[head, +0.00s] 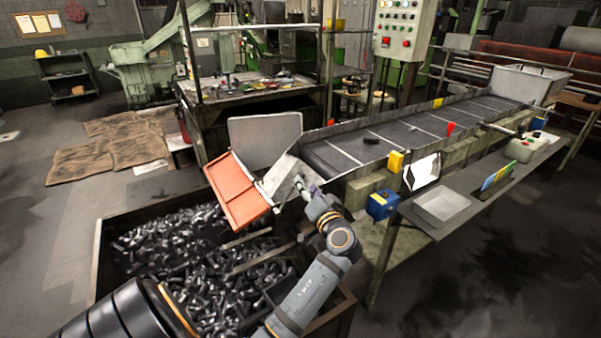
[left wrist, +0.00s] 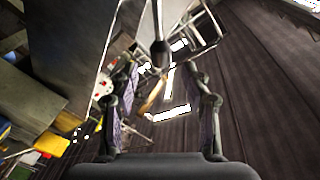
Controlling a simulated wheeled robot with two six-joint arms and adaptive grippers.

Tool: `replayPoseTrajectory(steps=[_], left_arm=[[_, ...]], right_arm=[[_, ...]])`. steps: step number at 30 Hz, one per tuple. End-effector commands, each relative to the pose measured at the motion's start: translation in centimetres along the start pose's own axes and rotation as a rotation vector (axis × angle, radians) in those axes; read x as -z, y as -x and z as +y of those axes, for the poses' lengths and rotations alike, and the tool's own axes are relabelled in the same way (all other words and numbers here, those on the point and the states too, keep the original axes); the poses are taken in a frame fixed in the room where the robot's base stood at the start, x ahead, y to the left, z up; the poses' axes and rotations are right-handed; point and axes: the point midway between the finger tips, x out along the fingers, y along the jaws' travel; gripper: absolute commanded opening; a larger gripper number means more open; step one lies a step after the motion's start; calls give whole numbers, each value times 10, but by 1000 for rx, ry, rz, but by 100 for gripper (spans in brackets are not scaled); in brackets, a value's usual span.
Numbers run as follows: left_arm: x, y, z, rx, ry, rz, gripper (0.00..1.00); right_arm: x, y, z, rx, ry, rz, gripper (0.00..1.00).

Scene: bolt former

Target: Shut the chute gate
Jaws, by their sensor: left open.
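The orange-red panel (head: 237,190), which looks like the chute gate, sits tilted at the low end of the conveyor chute, above the bin. A grey metal plate (head: 288,178) slopes beside it on the right. My left gripper (head: 304,188) is close to the right of that plate, and its fingers are small and partly hidden here. In the left wrist view its two fingers (left wrist: 160,88) are spread apart. A thin rod with a dark knob (left wrist: 160,52) shows ahead between them, apart from the fingers as far as I can see. My right gripper does not show.
A large bin (head: 97,262) full of dark metal parts lies below the chute. The conveyor (head: 400,137) runs back to the right. Open floor lies far left.

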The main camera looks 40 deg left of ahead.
Motion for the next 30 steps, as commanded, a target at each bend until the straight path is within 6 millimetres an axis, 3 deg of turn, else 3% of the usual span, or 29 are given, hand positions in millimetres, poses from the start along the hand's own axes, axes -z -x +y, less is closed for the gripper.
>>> replayPoseTrajectory(steps=[3,9,19,30], left_arm=[[4,-27,-4,4,-4,2,48],[2,-53,-2,1,-1,0,48],[0,-58,0,0,1,-1,48],[0,-58,0,0,1,-2,0]], right_arm=[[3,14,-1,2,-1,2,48],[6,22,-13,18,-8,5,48],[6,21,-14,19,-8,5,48],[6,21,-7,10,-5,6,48]])
